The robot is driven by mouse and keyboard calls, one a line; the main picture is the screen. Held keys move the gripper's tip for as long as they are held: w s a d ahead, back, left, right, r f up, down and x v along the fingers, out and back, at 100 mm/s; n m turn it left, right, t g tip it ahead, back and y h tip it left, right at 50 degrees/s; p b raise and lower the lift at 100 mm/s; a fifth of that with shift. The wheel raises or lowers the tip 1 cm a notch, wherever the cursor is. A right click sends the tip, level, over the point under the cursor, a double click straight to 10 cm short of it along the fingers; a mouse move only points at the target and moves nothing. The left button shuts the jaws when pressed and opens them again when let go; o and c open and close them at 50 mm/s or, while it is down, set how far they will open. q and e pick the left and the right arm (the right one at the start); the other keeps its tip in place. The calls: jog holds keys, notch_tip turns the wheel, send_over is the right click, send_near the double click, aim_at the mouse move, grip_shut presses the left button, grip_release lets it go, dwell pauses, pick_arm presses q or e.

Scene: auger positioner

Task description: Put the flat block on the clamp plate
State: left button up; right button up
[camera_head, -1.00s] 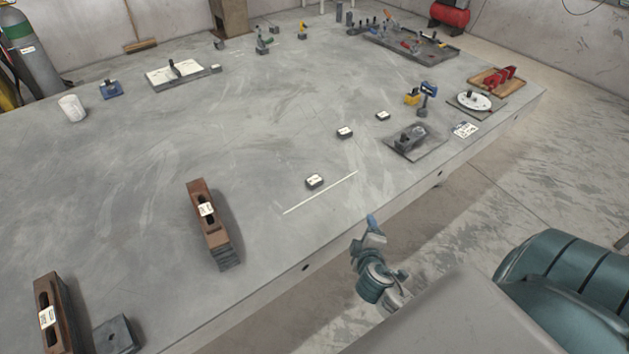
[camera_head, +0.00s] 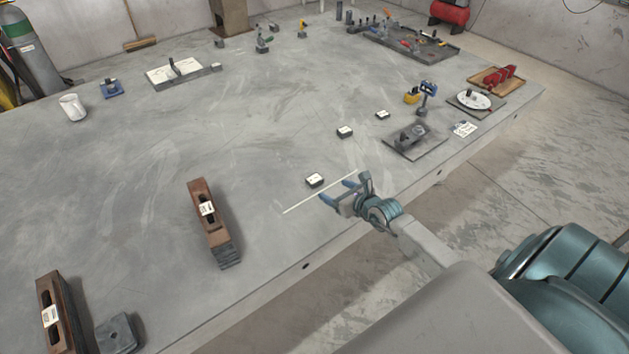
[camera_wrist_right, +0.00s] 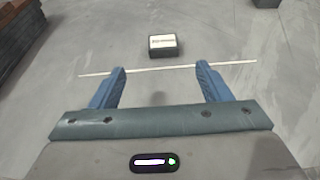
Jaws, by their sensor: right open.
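A small dark block with a white label (camera_head: 314,180) lies on the table near the front edge, just beyond a white line. It also shows in the right wrist view (camera_wrist_right: 163,46), ahead of and between the fingertips. Two similar labelled blocks lie farther back, one in the middle (camera_head: 344,132) and one to its right (camera_head: 382,115). I cannot tell for sure which is the flat block. A grey plate with a dark fixture (camera_head: 415,140), seemingly the clamp plate, lies at the right edge. My right gripper (camera_head: 337,191) is open and empty, short of the nearest block. My left gripper is out of view.
A brown slotted block (camera_head: 208,215) stands to the left, with another (camera_head: 58,310) at the front left. A blue-headed stand (camera_head: 426,95) and a white disc on a plate (camera_head: 473,101) are behind the plate. The table between the labelled blocks is clear.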

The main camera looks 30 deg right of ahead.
aim_at(316, 180)
jog(key=b+x, duration=0.1)
jog(key=x, duration=0.3)
jog(key=shift+w+f, duration=0.25)
jog(key=shift+w, duration=0.1)
jog(key=shift+d+b+x, duration=0.1)
jog(key=shift+b+x, duration=0.05)
jog(key=shift+x, duration=1.35)
jog(key=shift+d+b+x, duration=0.15)
jog(key=shift+x, duration=1.3)
jog(key=shift+s, duration=0.1)
jog(key=shift+c, duration=0.2)
jog(key=c, duration=1.1)
jog(key=shift+c, duration=1.2)
jog(key=shift+r, duration=0.15)
